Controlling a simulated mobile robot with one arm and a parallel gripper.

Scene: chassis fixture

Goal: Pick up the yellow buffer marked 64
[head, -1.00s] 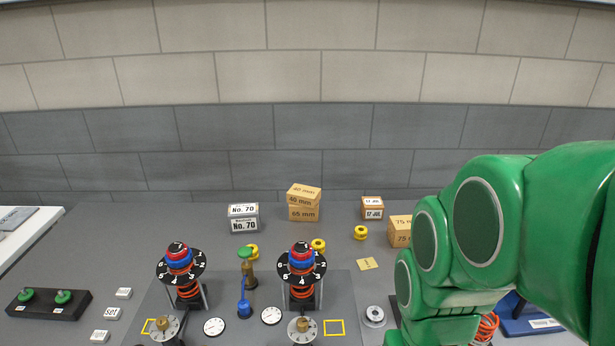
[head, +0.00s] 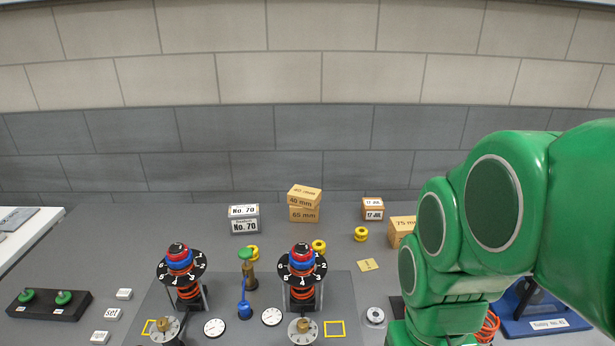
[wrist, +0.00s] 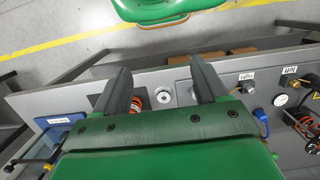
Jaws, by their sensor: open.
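Three small yellow spool-shaped buffers stand on the grey bench in the head view: one at the right (head: 361,234), one in the middle (head: 319,246) and one at the left (head: 252,253), partly behind a brass and green part. No mark 64 is legible on any of them. A yellow card (head: 368,265) lies in front of the right one; its print is too small to read. My gripper (wrist: 160,82) is open and empty above the bench in the wrist view. In the head view my green arm hides it.
Two spring posts with numbered black dials, left (head: 181,264) and right (head: 302,264), stand in front of the buffers. Wooden blocks (head: 304,214) and grey No. 70 blocks (head: 244,226) stand behind. A silver disc (head: 374,316) lies near my arm.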

